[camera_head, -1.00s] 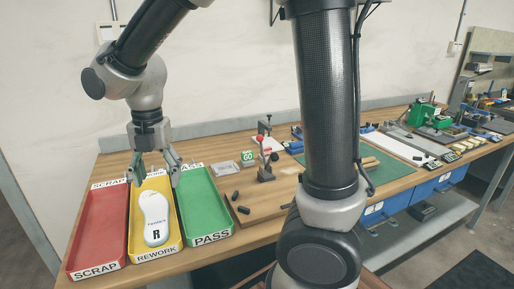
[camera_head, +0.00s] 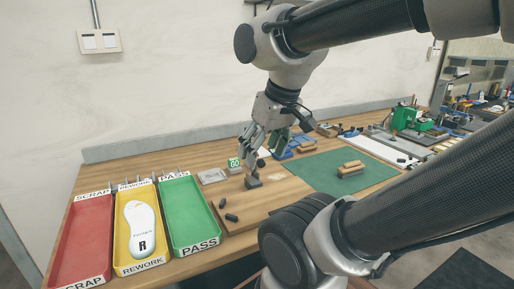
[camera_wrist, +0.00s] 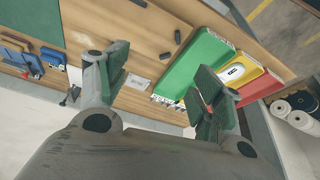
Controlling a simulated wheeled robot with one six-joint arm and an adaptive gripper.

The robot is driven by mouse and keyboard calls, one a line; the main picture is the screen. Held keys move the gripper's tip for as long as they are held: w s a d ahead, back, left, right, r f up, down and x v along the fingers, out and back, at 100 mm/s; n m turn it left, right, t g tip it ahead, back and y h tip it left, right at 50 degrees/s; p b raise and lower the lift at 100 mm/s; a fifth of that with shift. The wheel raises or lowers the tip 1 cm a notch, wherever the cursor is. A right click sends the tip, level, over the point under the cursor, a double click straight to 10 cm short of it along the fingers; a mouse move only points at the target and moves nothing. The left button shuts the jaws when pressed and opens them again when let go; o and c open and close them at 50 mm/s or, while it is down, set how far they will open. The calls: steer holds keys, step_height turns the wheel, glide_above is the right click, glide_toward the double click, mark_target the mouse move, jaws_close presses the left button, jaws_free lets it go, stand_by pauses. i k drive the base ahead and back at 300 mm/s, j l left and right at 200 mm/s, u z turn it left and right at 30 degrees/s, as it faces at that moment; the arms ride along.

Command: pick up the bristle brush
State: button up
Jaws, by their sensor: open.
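A wooden-backed block on the green mat (camera_head: 322,180) looks like the bristle brush (camera_head: 351,168); its bristles are too small to make out. My gripper (camera_head: 264,150) is open and empty, fingers pointing down, above the bench to the left of the mat and apart from the brush. In the wrist view my gripper's two fingers (camera_wrist: 160,78) stand wide apart with nothing between them. A part of the green mat shows at the top left there, but I cannot see the brush in that view.
Red (camera_head: 83,238), yellow (camera_head: 122,244) and green (camera_head: 189,215) trays stand at the left; a white insole (camera_head: 142,228) lies in the yellow one. A clamp stand is partly hidden behind my gripper. Small black pieces (camera_head: 231,217) lie on the board. Tools line the back right.

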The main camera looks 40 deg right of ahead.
mark_target(354, 168)
steer(key=k+j, duration=0.2)
steer(key=j, duration=0.2)
steer(key=k+j+z, duration=0.1)
steer(key=z, duration=1.1)
steer(key=i+z, duration=0.55)
steer(key=k+l, duration=0.05)
steer(key=k, duration=0.05)
